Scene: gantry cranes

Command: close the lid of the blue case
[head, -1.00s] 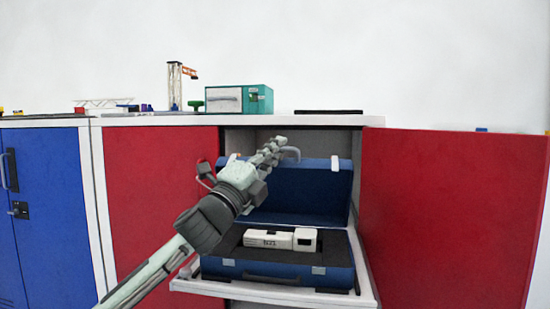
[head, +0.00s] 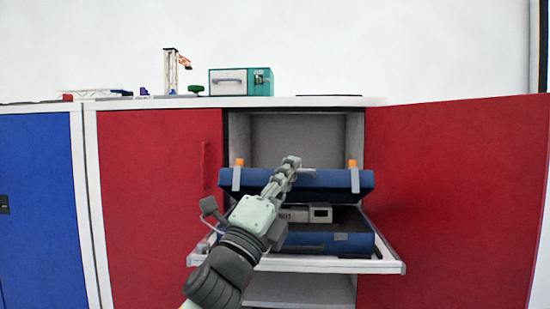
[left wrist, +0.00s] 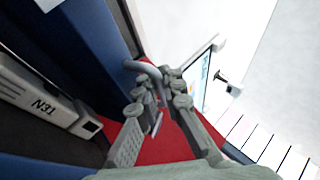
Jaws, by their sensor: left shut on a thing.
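The blue case's base (head: 345,241) sits on a white pull-out shelf. Its lid (head: 330,184) is tilted down over the base, partly closed, with a gap between them. A white device marked N31 (head: 320,213) lies in the dark inside; it also shows in the left wrist view (left wrist: 38,97). My left gripper (head: 291,164) is at the lid's front edge, shut on its grey handle (head: 306,171). The wrist view shows the fingers (left wrist: 158,98) at the curved handle (left wrist: 147,68) beside the lid (left wrist: 96,30). My right gripper is not in view.
The white shelf (head: 385,266) sticks out of the open cabinet. A red door (head: 450,190) stands open at right; a red panel (head: 150,200) is at left. A teal box (head: 262,82) and a small crane (head: 171,65) stand on the cabinet top.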

